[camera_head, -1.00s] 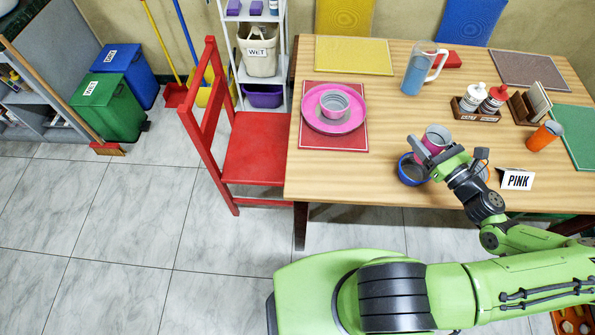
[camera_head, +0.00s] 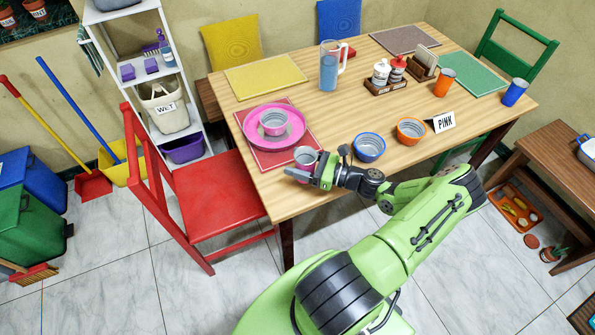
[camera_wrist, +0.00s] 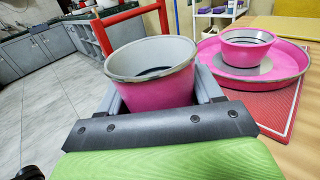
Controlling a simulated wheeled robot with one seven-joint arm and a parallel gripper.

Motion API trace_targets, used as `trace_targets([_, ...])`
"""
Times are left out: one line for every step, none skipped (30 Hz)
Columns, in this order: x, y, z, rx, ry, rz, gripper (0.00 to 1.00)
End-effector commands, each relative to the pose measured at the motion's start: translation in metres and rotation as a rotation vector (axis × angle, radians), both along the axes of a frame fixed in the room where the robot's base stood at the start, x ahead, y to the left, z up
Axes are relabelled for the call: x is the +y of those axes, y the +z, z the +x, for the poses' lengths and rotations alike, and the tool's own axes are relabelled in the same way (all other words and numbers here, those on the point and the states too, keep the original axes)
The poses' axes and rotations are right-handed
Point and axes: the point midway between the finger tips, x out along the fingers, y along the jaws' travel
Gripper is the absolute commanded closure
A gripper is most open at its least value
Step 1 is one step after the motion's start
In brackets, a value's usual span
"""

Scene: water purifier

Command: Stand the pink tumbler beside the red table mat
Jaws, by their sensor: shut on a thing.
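The pink tumbler (camera_head: 305,155) is upright in my gripper (camera_head: 303,173), near the front left corner of the table. In the wrist view the tumbler (camera_wrist: 152,90) sits between the two grey fingers, which are shut on it. The red table mat (camera_head: 270,160) lies flat on the table, with a pink plate (camera_head: 254,138) and a pink bowl (camera_head: 273,123) on it. The tumbler is at the mat's near right corner in the head view. The mat (camera_wrist: 270,110) is right of it in the wrist view. The tumbler's base is hidden, so I cannot tell whether it touches the table.
A blue bowl (camera_head: 369,148), an orange bowl (camera_head: 411,131) and a PINK sign (camera_head: 444,122) stand right of my gripper. A water pitcher (camera_head: 330,68) stands farther back. A red chair (camera_head: 215,195) is at the table's left side. The tabletop between mat and pitcher is clear.

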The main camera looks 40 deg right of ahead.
Motion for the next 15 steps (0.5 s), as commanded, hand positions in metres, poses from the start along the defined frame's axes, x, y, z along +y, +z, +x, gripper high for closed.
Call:
trace_targets([0.000, -0.013, 0.000, 0.000, -0.002, 0.001, 0.66])
trace_targets([0.000, -0.019, 0.000, 0.001, -0.002, 0.002, 0.66])
trace_targets([0.000, -0.024, 0.000, 0.001, -0.001, 0.002, 0.66])
trace_targets([0.000, -0.026, 0.000, 0.001, -0.001, 0.000, 0.66])
trace_targets([0.000, -0.026, 0.000, 0.001, -0.001, 0.000, 0.66])
trace_targets([0.000, -0.025, 0.000, 0.001, 0.000, 0.000, 0.66])
trace_targets([0.000, -0.024, 0.000, 0.001, 0.000, 0.000, 0.66])
trace_targets([0.000, -0.024, 0.000, 0.001, 0.000, 0.000, 0.66])
trace_targets([0.000, -0.024, 0.000, 0.001, 0.000, 0.000, 0.66])
trace_targets([0.000, -0.024, 0.000, 0.001, 0.000, 0.000, 0.66])
trace_targets([0.000, -0.025, 0.000, 0.001, 0.000, 0.000, 0.66])
trace_targets([0.000, -0.026, 0.000, 0.001, 0.000, 0.000, 0.66])
trace_targets([0.000, -0.028, 0.000, 0.001, 0.000, 0.000, 0.66])
trace_targets([0.000, -0.029, 0.000, 0.001, 0.000, 0.000, 0.66])
trace_targets([0.000, -0.028, 0.000, 0.001, 0.000, 0.000, 0.29])
